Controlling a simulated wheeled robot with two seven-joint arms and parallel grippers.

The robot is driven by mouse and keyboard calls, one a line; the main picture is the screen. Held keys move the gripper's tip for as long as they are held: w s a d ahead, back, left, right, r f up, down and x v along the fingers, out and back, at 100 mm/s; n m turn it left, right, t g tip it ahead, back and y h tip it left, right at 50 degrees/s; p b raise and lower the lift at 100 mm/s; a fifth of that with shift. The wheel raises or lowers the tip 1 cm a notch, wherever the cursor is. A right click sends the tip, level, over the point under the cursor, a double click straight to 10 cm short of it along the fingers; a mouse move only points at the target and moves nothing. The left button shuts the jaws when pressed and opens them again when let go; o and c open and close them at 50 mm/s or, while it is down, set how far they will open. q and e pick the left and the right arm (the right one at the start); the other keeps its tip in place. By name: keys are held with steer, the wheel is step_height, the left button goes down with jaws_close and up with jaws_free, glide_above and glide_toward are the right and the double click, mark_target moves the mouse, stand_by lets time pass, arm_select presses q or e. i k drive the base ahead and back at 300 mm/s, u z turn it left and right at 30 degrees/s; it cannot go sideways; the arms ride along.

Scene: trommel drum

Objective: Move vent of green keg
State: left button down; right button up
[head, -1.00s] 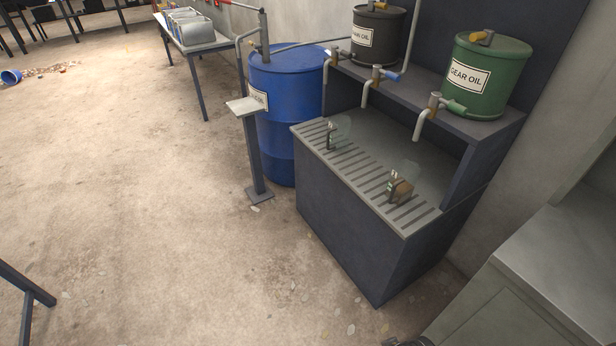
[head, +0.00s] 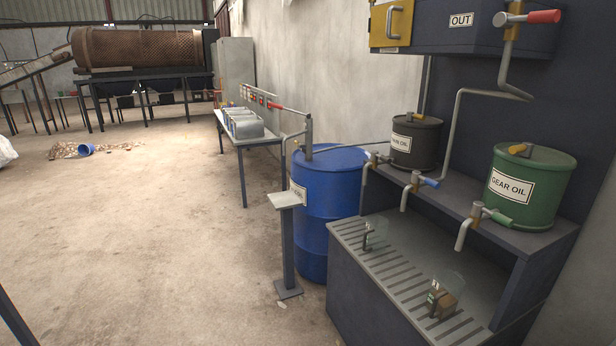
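The green keg (head: 540,205) stands on the dark shelf at the right and carries a "GEAR OIL" label. Its vent (head: 521,150) is a small brass-yellow piece on top of the lid. Neither of my grippers shows in the head view.
Below is a slotted drip tray (head: 395,280) with two clear jugs. A blue drum (head: 330,200) stands left of it. The floor (head: 130,240) at left is open.

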mark_target(526, 150)
steer(key=z, duration=1.3)
steer(key=k, duration=0.5)
steer(key=u, duration=1.05)
steer(key=i, duration=1.3)
steer(key=z, duration=0.2)
